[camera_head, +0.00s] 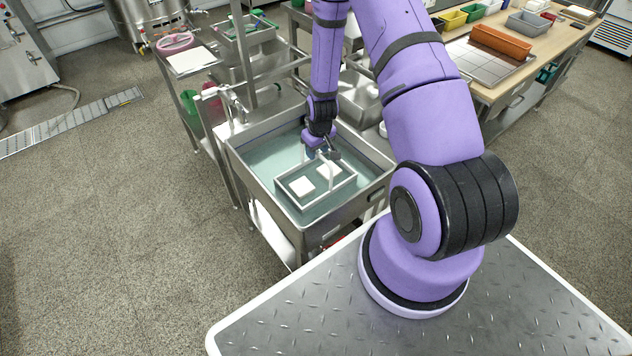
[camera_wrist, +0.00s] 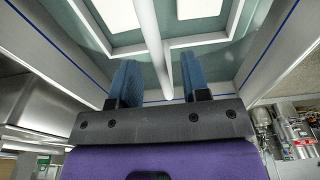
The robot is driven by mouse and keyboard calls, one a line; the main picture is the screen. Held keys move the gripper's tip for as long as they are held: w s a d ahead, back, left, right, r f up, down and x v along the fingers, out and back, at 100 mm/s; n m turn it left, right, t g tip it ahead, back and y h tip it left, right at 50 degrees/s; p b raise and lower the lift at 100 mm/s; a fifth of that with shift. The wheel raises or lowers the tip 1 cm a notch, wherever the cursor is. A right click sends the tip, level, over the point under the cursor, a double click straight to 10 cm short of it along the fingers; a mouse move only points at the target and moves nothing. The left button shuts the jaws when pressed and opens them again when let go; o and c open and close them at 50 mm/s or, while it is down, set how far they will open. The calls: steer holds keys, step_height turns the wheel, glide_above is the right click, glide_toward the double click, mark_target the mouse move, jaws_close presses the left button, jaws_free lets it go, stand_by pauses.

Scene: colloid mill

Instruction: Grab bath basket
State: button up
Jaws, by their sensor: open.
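The bath basket (camera_head: 316,186) is a light grey rectangular frame with a raised handle. It sits in the water of a steel basin (camera_head: 232,158), with two white blocks (camera_head: 301,186) inside it. My gripper (camera_head: 324,152) is over the basket at its handle, pointing down. In the wrist view the two blue fingertips (camera_wrist: 158,82) are apart, and the handle bar (camera_wrist: 152,40) runs between them with gaps on both sides. The basket's rim (camera_wrist: 110,48) also shows there. In the head view my wrist partly hides the handle's far end.
A faucet (camera_head: 226,98) stands at the basin's left back corner. A steel rack with a green-edged tray (camera_head: 245,28) is behind it. A wooden table (camera_head: 545,48) with coloured bins and an orange tray (camera_head: 500,42) is at the upper right. The floor at left is mostly clear.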

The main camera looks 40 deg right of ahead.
steer(key=f, duration=0.3)
steer(key=shift+w+f, duration=0.3)
jaws_close()
